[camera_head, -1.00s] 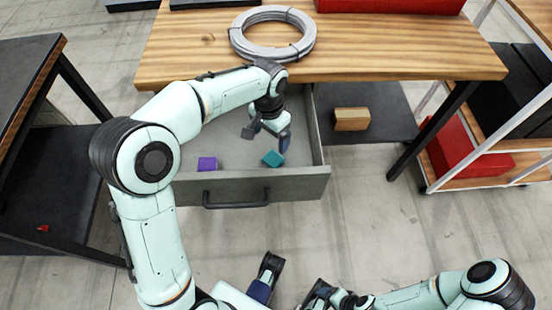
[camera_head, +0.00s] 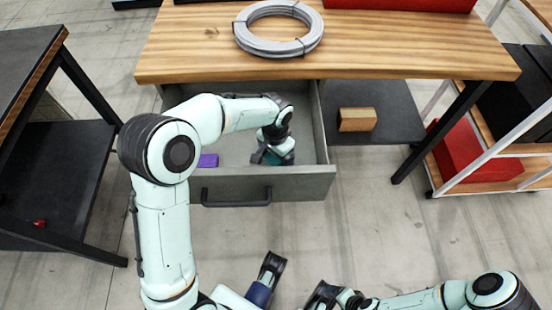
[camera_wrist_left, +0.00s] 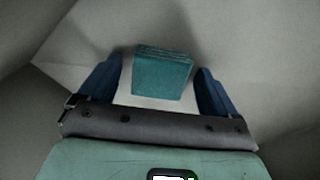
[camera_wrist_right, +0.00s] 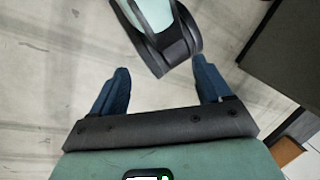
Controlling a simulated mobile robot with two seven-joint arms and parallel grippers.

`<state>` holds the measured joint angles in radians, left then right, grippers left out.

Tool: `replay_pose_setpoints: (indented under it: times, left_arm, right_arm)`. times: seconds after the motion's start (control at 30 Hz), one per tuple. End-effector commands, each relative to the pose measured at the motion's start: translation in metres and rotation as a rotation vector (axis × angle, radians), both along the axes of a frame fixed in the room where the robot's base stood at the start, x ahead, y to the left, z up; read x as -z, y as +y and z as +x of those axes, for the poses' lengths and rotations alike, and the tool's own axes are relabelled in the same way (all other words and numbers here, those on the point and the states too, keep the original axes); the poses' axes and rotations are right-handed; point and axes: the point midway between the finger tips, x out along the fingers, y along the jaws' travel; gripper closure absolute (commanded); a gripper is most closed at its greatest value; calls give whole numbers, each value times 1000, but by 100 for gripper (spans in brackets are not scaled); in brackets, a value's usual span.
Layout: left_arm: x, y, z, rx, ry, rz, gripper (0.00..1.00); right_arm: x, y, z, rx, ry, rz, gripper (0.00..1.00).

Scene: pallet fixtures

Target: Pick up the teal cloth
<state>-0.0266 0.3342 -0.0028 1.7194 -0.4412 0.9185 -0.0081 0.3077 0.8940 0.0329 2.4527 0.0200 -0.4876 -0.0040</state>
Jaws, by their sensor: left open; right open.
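The teal cloth (camera_wrist_left: 162,75) looks like a small folded block and lies on the floor of the open drawer (camera_head: 300,185). In the left wrist view it sits between the two blue fingers of my left gripper (camera_wrist_left: 160,92), with a gap on each side. My left gripper is open and reaches down into the drawer. In the head view the gripper (camera_head: 274,155) mostly hides the cloth. My right gripper (camera_wrist_right: 162,90) is open and empty, outside the drawer over the floor.
A purple block (camera_head: 208,160) lies in the drawer, left of my left gripper. The wooden tabletop (camera_head: 400,55) overhangs the drawer's back and carries a grey cable coil (camera_head: 312,40). A wooden block (camera_head: 357,119) sits on the dark shelf to the right.

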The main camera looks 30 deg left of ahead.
Motion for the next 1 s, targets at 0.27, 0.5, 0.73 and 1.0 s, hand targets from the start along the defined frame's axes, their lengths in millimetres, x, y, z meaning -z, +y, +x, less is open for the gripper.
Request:
replay_pose_setpoints:
  times: [0.27,0.5,0.73,1.0]
  left_arm:
    - [-1,0,0,0,-1,0,57]
    - [-1,0,0,0,0,0,69]
    - [-8,0,0,0,-1,0,69]
    - [-68,0,1,-1,-8,-1,69]
  right_arm:
    - [-1,0,0,0,1,0,22]
    - [-1,0,-1,-1,2,1,22]
    - [-3,1,-3,-3,6,4,22]
    - [-21,10,-22,-25,59,29,22]
